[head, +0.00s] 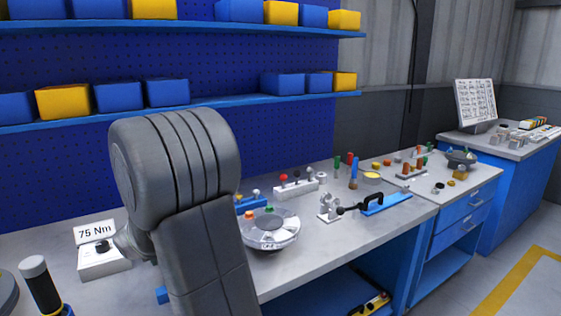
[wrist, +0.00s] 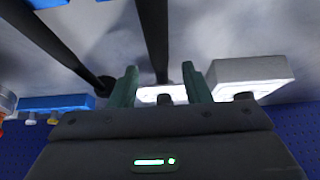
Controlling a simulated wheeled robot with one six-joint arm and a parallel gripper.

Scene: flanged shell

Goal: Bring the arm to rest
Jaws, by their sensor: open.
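My arm fills the left middle of the head view, bent in front of the bench, and hides part of the bench. My gripper is hidden in the head view. In the wrist view my gripper (wrist: 160,76) shows two green fingers standing apart. No object is clamped between them. A pale thing with a dark knob shows beyond the gap, apparently behind the fingers. The flanged shell (head: 271,233), a round grey part with green and orange pieces on top, sits on the bench just right of my arm.
The bench (head: 335,239) carries a 75 Nm sign (head: 95,232), a black-handled tool (head: 36,272), a toggle clamp (head: 350,207) and small coloured parts. Blue shelves (head: 225,101) with bins hang behind. In the wrist view a white block (wrist: 248,74) and dark rods are close to the fingers.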

